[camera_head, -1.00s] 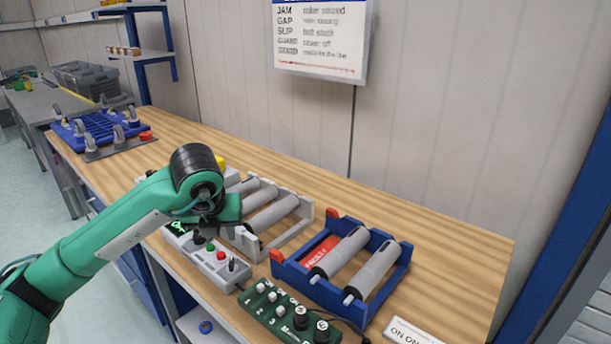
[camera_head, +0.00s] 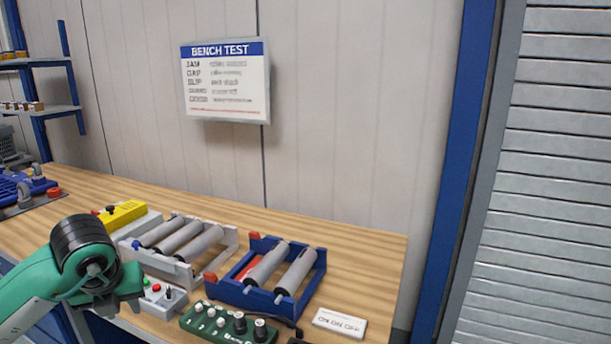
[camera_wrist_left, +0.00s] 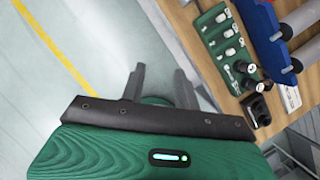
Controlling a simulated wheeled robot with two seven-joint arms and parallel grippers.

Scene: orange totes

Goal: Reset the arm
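My left arm, green with a black wrist joint, comes in at the lower left of the head view. Its gripper (camera_head: 108,300) is at the bench's front edge, left of the grey control box (camera_head: 165,298) and partly hidden by the wrist. In the left wrist view its two grey fingers (camera_wrist_left: 160,88) stand apart with nothing between them, over the floor. The green knob panel (camera_head: 225,325) is to the right of it and shows in the wrist view too (camera_wrist_left: 228,48). My right arm is not in view.
On the wooden bench (camera_head: 365,255) stand a white roller frame (camera_head: 228,240) and a blue roller frame (camera_head: 318,270). A yellow box (camera_head: 122,214) and a white card (camera_head: 340,322) lie nearby. A BENCH TEST sign (camera_head: 225,85) hangs behind. Open floor (camera_wrist_left: 60,110) lies in front.

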